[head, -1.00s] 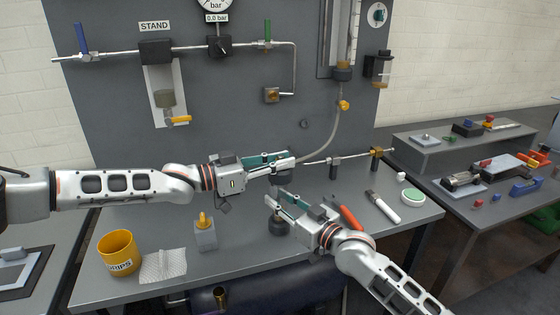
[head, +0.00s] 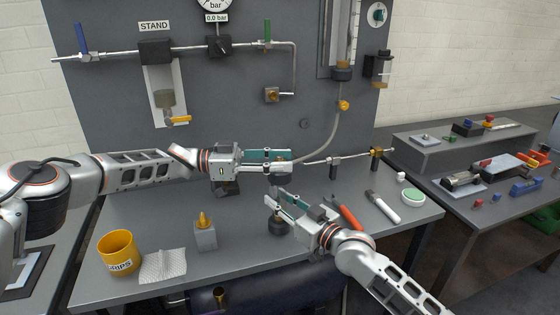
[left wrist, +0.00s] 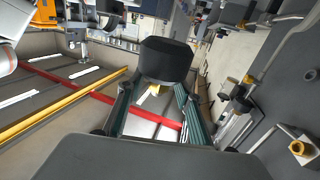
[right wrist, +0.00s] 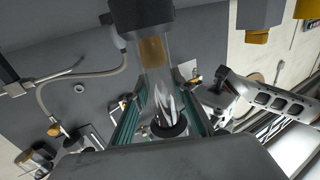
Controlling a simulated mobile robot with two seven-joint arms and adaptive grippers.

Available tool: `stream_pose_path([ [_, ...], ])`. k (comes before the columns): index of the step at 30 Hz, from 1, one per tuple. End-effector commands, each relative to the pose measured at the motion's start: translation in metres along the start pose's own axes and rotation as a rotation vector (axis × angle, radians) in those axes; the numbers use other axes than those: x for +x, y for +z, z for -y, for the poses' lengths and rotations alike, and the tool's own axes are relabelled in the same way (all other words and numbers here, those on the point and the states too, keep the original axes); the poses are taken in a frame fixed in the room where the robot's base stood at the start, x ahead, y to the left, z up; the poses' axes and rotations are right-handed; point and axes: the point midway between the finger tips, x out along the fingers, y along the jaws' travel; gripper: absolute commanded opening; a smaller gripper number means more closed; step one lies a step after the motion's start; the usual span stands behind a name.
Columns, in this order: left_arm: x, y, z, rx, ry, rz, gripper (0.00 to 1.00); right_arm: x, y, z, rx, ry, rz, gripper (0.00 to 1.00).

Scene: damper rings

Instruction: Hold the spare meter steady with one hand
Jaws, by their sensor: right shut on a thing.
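The spare meter, a clear tube with dark end caps, stands upright at my right gripper; its dark lower cap (head: 278,227) shows just above the bench. In the right wrist view the tube (right wrist: 153,80) lies between the fingers, with a brown band inside and a black cap at one end. My right gripper (head: 270,200) is shut on it. My left gripper (head: 290,161) is open, above the right one, near the meter's upper end. In the left wrist view a black cap (left wrist: 165,58) lies at its spread fingertips; I cannot tell whether they touch.
A yellow chips cup (head: 118,254), a cloth (head: 163,266) and a grey bottle with a yellow tip (head: 205,235) are at the bench's front left. A red-handled tool (head: 347,217) and a white marker (head: 383,207) lie right of my right gripper. A hose (head: 330,135) hangs behind.

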Motion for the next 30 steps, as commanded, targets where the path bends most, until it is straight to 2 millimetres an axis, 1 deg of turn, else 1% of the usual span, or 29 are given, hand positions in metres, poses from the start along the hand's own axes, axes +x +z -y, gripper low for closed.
stream_pose_path([
  [1,0.000,0.000,0.000,0.000,0.000,0.000,0.35,0.000,0.002,0.000,0.002,0.000,0.004,0.00],
  [11,-0.001,0.001,0.000,0.000,0.000,0.000,0.35,-0.001,0.002,-0.001,0.003,0.002,0.004,0.00],
  [30,-0.020,0.001,-0.001,0.000,0.001,0.000,0.35,-0.001,0.002,-0.002,0.001,0.003,0.004,0.00],
])
